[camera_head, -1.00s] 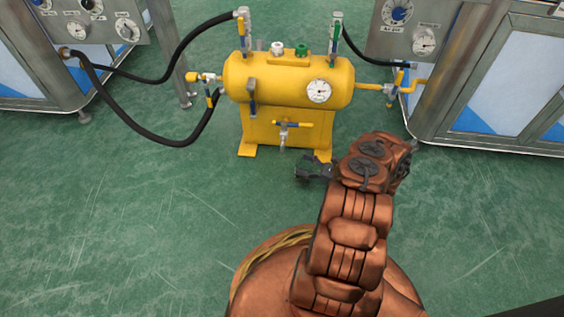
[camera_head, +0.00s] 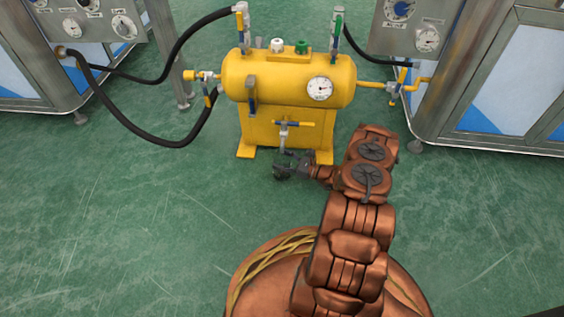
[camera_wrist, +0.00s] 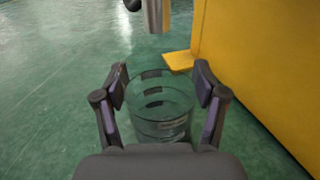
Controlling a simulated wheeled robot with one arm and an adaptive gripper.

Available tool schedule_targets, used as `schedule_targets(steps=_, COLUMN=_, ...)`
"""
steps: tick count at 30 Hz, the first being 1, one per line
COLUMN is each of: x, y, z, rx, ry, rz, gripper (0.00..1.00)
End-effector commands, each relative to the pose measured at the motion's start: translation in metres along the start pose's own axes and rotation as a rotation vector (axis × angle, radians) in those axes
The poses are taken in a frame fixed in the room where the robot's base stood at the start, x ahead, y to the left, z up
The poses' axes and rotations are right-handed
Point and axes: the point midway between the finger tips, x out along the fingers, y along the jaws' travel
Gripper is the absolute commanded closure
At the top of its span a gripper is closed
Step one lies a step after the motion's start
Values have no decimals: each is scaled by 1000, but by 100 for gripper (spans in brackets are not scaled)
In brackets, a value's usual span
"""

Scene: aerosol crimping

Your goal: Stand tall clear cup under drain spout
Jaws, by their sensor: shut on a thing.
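A tall clear cup (camera_wrist: 160,108) is between the two fingers of my gripper (camera_wrist: 160,88) in the wrist view, with the fingers against its sides. Its open rim faces up. In the head view my gripper (camera_head: 285,166) is in front of the yellow tank's base, and the cup is too faint there to make out. The drain spout (camera_head: 283,143) hangs below the valve at the tank's front, just above and behind my gripper. In the wrist view the spout's metal end (camera_wrist: 154,16) shows at the top, beyond the cup's rim. Whether the cup touches the floor cannot be told.
The yellow tank (camera_head: 260,82) stands on a yellow base (camera_head: 262,128), which shows close at the right in the wrist view. Black hoses (camera_head: 130,128) run left to a metal cabinet (camera_head: 100,30). Another cabinet (camera_head: 440,80) stands at right. The green floor in front is clear.

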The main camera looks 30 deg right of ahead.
Motion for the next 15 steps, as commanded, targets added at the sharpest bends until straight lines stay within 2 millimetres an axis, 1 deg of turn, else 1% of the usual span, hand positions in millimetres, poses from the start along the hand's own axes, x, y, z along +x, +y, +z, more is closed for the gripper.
schedule_targets(steps=5, x=0, y=0, z=1, rx=0, ry=-1, rz=0, gripper=56)
schedule_targets(steps=9, x=0, y=1, z=-2, rx=1, ry=-1, rz=1, gripper=56)
schedule_targets(steps=10, x=0, y=1, z=-2, rx=2, ry=-1, rz=0, gripper=28)
schedule_targets(steps=15, x=0, y=0, z=-2, rx=1, ry=-1, rz=0, gripper=11)
